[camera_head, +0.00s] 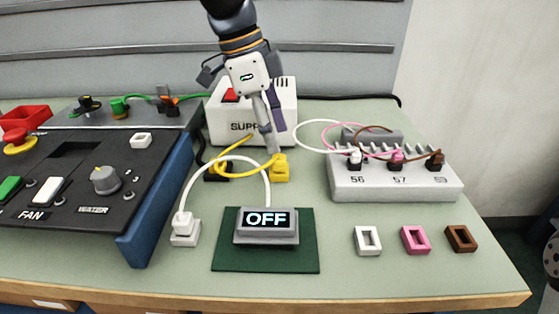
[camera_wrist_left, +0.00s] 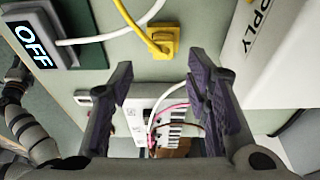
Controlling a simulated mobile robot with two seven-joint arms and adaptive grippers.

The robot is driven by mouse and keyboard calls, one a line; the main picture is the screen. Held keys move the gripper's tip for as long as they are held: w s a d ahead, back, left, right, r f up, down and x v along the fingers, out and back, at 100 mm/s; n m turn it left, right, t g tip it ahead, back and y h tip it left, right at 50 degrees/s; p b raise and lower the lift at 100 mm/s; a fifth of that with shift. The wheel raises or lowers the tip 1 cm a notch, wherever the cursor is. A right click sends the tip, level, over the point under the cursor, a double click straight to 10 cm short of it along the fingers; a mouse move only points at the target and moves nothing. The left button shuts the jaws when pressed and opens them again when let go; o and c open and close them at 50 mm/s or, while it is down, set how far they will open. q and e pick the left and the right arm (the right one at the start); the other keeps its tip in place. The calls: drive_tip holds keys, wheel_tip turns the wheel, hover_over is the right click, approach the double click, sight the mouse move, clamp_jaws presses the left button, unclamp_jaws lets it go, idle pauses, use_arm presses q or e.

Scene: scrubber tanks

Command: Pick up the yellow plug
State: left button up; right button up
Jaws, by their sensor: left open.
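The yellow plug (camera_head: 280,170) stands on the green-grey table in front of the white supply box, with a yellow cable (camera_head: 238,175) looping left from it. In the left wrist view the yellow plug (camera_wrist_left: 165,42) lies beyond the fingertips, near the top of the picture. My left gripper (camera_head: 272,138) comes down from above, in front of the supply box and just behind and above the plug in the head view. In the left wrist view my left gripper (camera_wrist_left: 162,78) has its fingers spread wide with nothing between them. My right gripper does not show clearly.
The supply box (camera_head: 245,112) stands close behind. A white plug (camera_head: 185,228) and an OFF display (camera_head: 266,222) on a green plate are in front. A grey socket block (camera_head: 395,185) with several plugs is at right. The control panel (camera_head: 85,190) fills the left.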

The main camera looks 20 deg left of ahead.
sight(279, 158)
use_arm(q)
drive_tip(key=x, duration=0.5)
drive_tip(key=shift+w+a+f, duration=0.15)
drive_tip(key=shift+f, duration=0.25)
clamp_jaws()
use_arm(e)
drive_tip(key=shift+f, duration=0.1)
use_arm(q)
drive_tip(key=shift+r, duration=0.1)
wheel_tip(279, 158, up, 4)
drive_tip(key=shift+w+f, duration=0.1)
drive_tip(key=shift+f, duration=0.15)
drive_tip(key=s+a+r+p, duration=0.1)
drive_tip(key=s+a+r, duration=0.2)
drive_tip(key=s, duration=0.3)
drive_tip(key=s+a+r+p, duration=0.2)
drive_tip(key=s+a+r, duration=0.1)
drive_tip(key=s+r, duration=0.3)
drive_tip(key=shift+s+a+r, duration=0.2)
drive_tip(key=shift+s+a, duration=0.05)
drive_tip(key=shift+a, duration=0.15)
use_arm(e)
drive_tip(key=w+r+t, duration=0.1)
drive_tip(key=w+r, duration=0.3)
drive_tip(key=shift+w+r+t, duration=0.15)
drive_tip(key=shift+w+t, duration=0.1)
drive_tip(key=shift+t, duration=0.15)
